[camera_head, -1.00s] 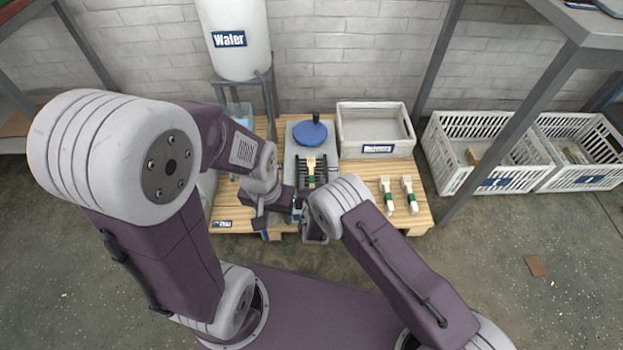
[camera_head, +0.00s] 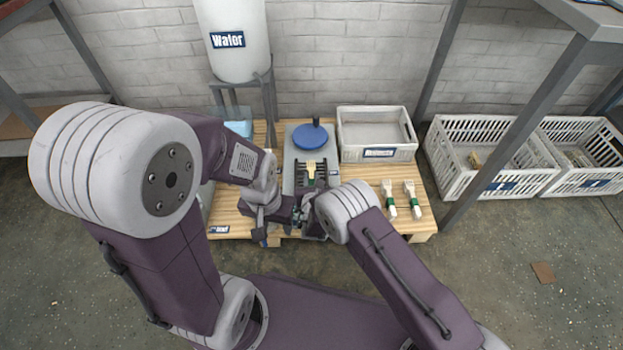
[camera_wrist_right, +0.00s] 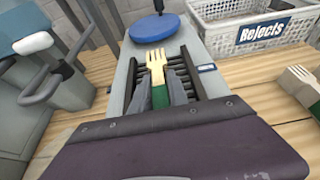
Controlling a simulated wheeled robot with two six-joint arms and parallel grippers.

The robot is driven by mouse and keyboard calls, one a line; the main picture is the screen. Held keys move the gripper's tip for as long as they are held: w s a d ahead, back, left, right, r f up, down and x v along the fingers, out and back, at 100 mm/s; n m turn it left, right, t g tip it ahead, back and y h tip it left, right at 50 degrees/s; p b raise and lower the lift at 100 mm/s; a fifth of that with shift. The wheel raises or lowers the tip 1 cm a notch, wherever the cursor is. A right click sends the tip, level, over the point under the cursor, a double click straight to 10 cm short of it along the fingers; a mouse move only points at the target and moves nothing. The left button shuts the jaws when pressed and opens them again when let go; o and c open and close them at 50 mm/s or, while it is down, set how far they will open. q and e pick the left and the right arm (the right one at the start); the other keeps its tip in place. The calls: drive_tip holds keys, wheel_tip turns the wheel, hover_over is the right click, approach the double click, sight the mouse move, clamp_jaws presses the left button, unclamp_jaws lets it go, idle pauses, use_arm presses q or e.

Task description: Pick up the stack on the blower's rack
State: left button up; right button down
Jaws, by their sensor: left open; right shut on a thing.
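The stack of pale wooden forks (camera_head: 311,169) with a green band is at the black slatted rack (camera_head: 299,180) on the grey blower (camera_head: 289,160). In the right wrist view, the stack (camera_wrist_right: 156,66) stands tines away from me between the two grey fingers of my right gripper (camera_wrist_right: 159,84). That gripper is shut on the banded lower part. I cannot tell whether the stack is clear of the slats. My left gripper (camera_head: 300,213) is open, low in front of the blower, and partly hidden by my right wrist.
A blue disc with a black knob (camera_head: 311,134) sits behind the rack. A Rejects bin (camera_head: 378,153) stands at the back right. Two banded stacks (camera_head: 389,197) lie on the wooden pallet (camera_head: 425,205) at right. White crates (camera_head: 450,185) stand further right; a water tank (camera_head: 232,60) behind.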

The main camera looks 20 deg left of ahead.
sight(312, 178)
wheel_tip(312, 178, up, 5)
drive_tip(key=p, duration=0.4)
drive_tip(key=shift+r+p, duration=0.2)
drive_tip(key=shift+p, duration=0.1)
drive_tip(key=d+r+b, duration=0.4)
drive_tip(key=d+r, duration=0.1)
drive_tip(key=d, duration=0.6)
drive_tip(key=shift+d+r, duration=0.3)
